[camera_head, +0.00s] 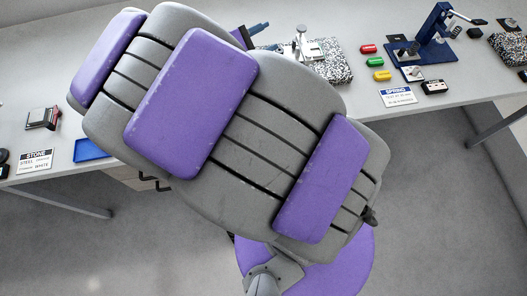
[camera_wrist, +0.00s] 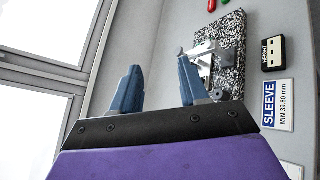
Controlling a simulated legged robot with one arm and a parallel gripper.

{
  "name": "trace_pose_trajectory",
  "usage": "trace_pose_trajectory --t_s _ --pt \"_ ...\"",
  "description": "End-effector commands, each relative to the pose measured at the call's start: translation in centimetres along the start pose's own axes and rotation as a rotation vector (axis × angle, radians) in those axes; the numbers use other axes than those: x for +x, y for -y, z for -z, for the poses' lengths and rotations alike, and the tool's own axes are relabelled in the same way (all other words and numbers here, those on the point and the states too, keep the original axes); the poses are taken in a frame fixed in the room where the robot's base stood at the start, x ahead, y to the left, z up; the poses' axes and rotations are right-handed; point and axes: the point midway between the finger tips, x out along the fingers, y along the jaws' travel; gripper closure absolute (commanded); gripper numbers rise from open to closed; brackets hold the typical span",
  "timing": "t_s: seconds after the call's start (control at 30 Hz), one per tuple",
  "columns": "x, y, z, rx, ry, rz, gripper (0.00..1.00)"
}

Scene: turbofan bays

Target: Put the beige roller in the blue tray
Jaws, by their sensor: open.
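A blue tray (camera_head: 88,151), partly hidden behind my arm, lies near the table's front edge at the left in the head view. I cannot make out a beige roller in either view. My gripper (camera_wrist: 158,84) is open in the wrist view, its two blue-grey fingers well apart with nothing between them. In the head view it shows only in part behind my arm, over the far side of the table. In the wrist view its right finger overlaps the view of a metal fixture (camera_wrist: 197,58) on a speckled plate (camera_wrist: 229,50).
The long table (camera_head: 300,84) also holds red, green and yellow pieces (camera_head: 376,62), a blue press stand (camera_head: 435,48), a SPRING card (camera_head: 397,96) and a STONE card (camera_head: 36,160). A small boxed device (camera_head: 42,118) stands at the left. Grey floor (camera_head: 430,220) is clear in front.

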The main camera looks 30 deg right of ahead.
Motion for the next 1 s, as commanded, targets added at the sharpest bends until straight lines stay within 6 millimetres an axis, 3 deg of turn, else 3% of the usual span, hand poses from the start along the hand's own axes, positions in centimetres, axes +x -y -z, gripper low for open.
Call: trace_pose_trajectory --t_s 0.03,0.17,0.3,0.4,0.6,0.7,1.0 --pt "0.6 2.5 -2.5 0.083 0.027 0.129 0.56" --pt "-0.5 9.3 -6.5 0.266 0.066 0.459 0.56" --pt "-4.8 15.4 -8.1 0.448 0.052 0.810 0.56" --pt "-8.9 17.9 -8.0 0.562 0.004 1.034 0.56" --pt "-16.0 19.0 -6.9 0.708 -0.118 1.333 0.56" --pt "-17.8 18.9 -6.6 0.737 -0.154 1.400 0.56" --pt "-18.4 18.8 -6.5 0.745 -0.166 1.424 0.56"
